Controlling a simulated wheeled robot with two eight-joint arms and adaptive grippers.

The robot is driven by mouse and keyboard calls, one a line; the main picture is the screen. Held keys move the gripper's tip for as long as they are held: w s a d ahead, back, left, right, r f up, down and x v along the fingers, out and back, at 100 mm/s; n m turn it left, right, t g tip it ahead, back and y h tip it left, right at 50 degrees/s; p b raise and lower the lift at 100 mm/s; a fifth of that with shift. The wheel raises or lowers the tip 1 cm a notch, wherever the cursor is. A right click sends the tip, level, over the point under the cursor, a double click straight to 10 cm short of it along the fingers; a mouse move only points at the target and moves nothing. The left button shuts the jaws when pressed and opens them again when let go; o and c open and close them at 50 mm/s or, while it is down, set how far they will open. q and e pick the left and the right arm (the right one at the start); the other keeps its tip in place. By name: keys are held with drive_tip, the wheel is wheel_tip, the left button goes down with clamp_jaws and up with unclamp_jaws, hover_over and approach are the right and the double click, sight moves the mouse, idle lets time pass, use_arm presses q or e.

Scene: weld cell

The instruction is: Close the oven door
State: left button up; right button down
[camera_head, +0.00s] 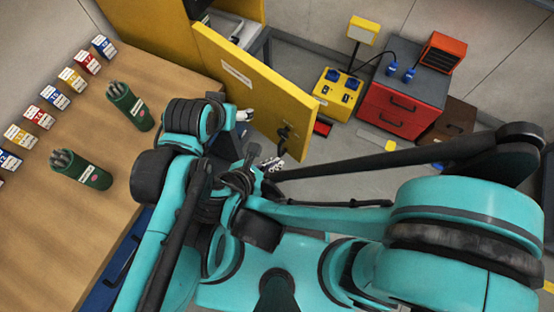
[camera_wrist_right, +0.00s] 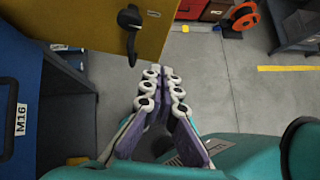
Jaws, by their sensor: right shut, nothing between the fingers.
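The oven door (camera_head: 250,85) is a yellow panel standing open, swung out from the yellow oven body (camera_head: 150,35) at the top. Its black handle (camera_head: 285,138) is near the door's free end. In the right wrist view the door (camera_wrist_right: 172,22) and its handle (camera_wrist_right: 131,30) are at the top. My right gripper (camera_head: 271,163) is shut and empty, just below the handle; in the wrist view its fingertips (camera_wrist_right: 164,74) are apart from the door as far as I can see. My left gripper (camera_head: 244,115) is mostly hidden behind its arm, near the door's lower edge.
A wooden bench (camera_head: 120,170) at left carries rod canisters (camera_head: 80,168) and several small boxes. A blue cabinet (camera_wrist_right: 15,105) is left of my right gripper. A yellow power box (camera_head: 338,92) and red drawer unit (camera_head: 395,105) stand beyond the door.

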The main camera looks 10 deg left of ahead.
drive_tip(key=shift+w+d+f+b, duration=0.55)
drive_tip(key=shift+w+d+f, duration=0.3)
drive_tip(key=shift+w, duration=0.45)
drive_tip(key=shift+w+d+f+b, duration=0.55)
drive_tip(key=shift+w+d+f, duration=0.25)
drive_tip(key=shift+w, duration=0.5)
drive_tip(key=shift+w+d+f+b, duration=0.55)
drive_tip(key=shift+w+d+f, duration=0.3)
drive_tip(key=shift+w, duration=0.45)
